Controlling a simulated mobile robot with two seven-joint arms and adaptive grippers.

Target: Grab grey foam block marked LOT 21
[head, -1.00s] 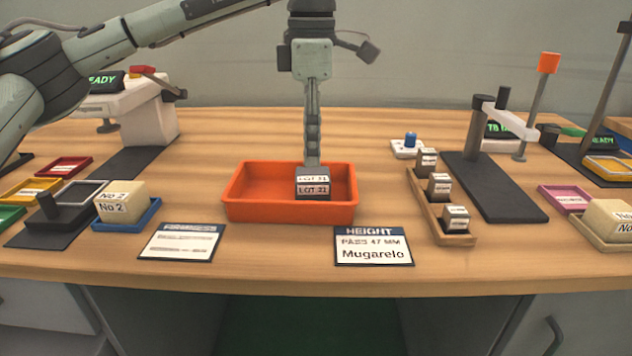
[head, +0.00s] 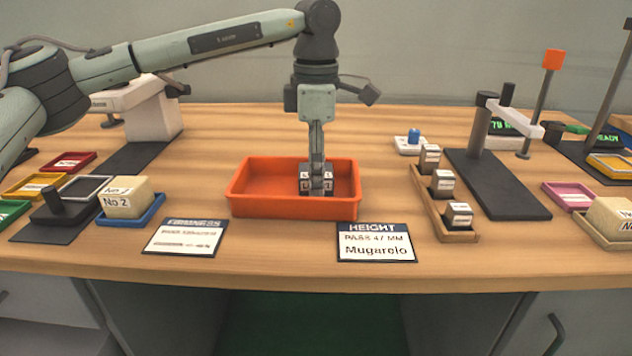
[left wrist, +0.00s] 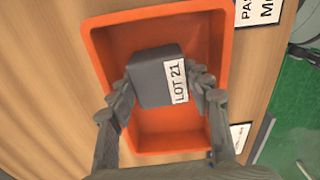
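The grey foam block marked LOT 21 (left wrist: 154,82) sits inside the orange tray (left wrist: 168,17), its white label readable in the left wrist view. In the head view the block (head: 304,183) is in the tray's right half, its middle covered by a finger. My left gripper (head: 317,190) points straight down over it. In the left wrist view its fingers (left wrist: 162,90) stand on either side of the block, very close to it. Whether they press on it cannot be told. My right gripper is not in view.
The orange tray's walls (head: 250,200) surround the block. Cards marked FIRMNESS (head: 186,238) and HEIGHT (head: 375,243) lie in front. A wooden rack (head: 455,237) of small blocks stands right, beside a dark gauge stand (head: 500,190). A cream No 2 block (head: 125,198) sits left.

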